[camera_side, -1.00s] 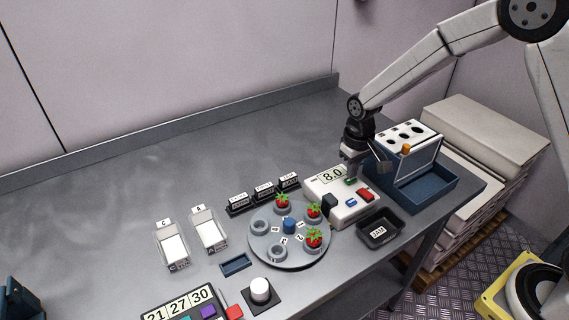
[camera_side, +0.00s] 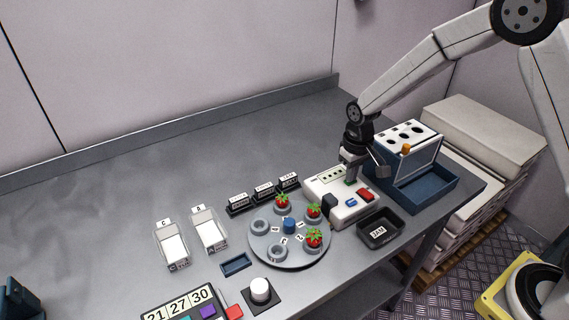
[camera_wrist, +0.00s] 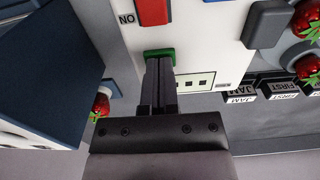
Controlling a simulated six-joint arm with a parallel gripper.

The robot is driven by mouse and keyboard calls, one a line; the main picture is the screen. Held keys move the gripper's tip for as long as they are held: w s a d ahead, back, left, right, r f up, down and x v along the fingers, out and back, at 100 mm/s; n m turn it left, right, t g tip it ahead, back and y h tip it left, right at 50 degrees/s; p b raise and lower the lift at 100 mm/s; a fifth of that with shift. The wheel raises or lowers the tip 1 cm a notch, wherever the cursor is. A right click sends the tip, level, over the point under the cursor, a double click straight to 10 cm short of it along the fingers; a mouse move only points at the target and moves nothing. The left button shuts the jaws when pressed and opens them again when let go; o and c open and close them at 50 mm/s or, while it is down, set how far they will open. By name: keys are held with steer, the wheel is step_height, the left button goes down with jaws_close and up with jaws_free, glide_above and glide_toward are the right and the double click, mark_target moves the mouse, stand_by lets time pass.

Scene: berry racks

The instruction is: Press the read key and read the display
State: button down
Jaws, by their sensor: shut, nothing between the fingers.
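The white reader box (camera_side: 345,213) stands right of the round plate, with a green key, a blue key (camera_side: 351,202) and a red key (camera_side: 364,195) on top. My gripper (camera_side: 350,177) is shut and empty, pointing down at the green key. In the wrist view its fingertips (camera_wrist: 159,60) are at the green key (camera_wrist: 165,52), seemingly touching it and partly covering it. The display (camera_side: 330,177) shows a row of small dark marks and no readable number; it also shows in the wrist view (camera_wrist: 205,80) with small dark squares.
A round grey plate (camera_side: 262,248) holds cups with several red berries. A blue rack with a tray (camera_side: 425,190) stands close right of my gripper. A black tray labelled JAM (camera_side: 395,227) lies in front. Black label blocks (camera_side: 264,192) stand behind the plate. The back left table is clear.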

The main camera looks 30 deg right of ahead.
steer(key=shift+r, duration=0.1)
step_height(320, 180, up, 8)
stand_by(1.3)
steer(key=shift+s, duration=0.1)
steer(key=s+d+t, duration=0.1)
steer(key=s+t, duration=0.1)
steer(key=s, duration=1.4)
steer(key=shift+s+d+f+t, duration=0.2)
steer(key=shift+f+t, duration=0.1)
steer(key=shift+f, duration=0.15)
